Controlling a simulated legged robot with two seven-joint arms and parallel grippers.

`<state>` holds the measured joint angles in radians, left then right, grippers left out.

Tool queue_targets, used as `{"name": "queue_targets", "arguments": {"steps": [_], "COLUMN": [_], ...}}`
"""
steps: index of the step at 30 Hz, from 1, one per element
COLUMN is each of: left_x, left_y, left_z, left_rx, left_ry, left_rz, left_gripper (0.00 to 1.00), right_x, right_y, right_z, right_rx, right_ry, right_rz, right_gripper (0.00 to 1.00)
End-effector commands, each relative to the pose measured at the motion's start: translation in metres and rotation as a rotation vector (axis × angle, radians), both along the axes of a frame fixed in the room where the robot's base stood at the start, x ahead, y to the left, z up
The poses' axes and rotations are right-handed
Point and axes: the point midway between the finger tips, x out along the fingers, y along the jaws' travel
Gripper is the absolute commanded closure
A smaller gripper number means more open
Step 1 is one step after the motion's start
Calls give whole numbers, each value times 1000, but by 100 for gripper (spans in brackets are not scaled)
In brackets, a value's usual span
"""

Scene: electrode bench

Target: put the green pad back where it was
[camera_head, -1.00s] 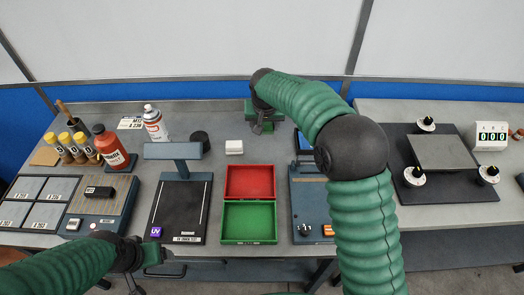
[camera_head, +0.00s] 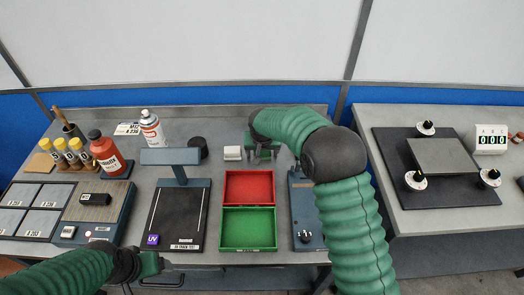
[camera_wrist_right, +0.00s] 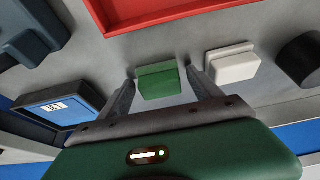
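The green pad (camera_wrist_right: 158,82) shows in the right wrist view as a small block between the two fingers of my right gripper (camera_wrist_right: 162,78). The fingers are spread, with a narrow gap on each side of the pad. Whether it touches the bench is hard to tell. In the head view my right gripper (camera_head: 264,156) points down behind the red tray, beside the white pad (camera_head: 232,153); the green pad cannot be made out there. The white pad also shows in the wrist view (camera_wrist_right: 232,66). My left gripper (camera_head: 148,268) is low at the bench's front edge, its fingers unclear.
The red tray (camera_head: 248,172) and green tray (camera_head: 248,206) stand in front of my right gripper. A dark round puck (camera_head: 198,146) is left of the white pad. A blue box (camera_wrist_right: 62,106) lies on the wrist view's left.

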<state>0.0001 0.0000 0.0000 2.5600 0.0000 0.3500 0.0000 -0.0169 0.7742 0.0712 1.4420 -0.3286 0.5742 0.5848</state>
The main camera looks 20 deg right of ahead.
Motion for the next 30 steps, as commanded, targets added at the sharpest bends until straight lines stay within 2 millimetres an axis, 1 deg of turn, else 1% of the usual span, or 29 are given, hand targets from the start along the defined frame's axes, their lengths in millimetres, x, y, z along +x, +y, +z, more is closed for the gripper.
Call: {"name": "queue_targets", "arguments": {"steps": [8,11,14,21,24,27,30], "left_x": [0,0,0,0,0,0,0], "left_y": [0,0,0,0,0,0,0], "left_z": [0,1,3,8,10,10,10], "left_rx": [0,0,0,0,0,0,0], "left_ry": [0,0,0,0,0,0,0], "left_rz": [0,0,0,0,0,0,0], "left_gripper": [20,20,20,20,20,20,20], "right_x": [0,-1,-7,-30,-38,-42,-44], "right_y": [0,0,2,9,11,12,13], "right_z": [1,7,23,81,98,108,112], "right_rx": [0,-1,0,0,0,0,0], "right_ry": [-1,-2,-4,-6,-3,-1,0], "right_rz": [0,0,0,2,0,0,0], "right_gripper": [23,23,23,23,23,23,23]}}
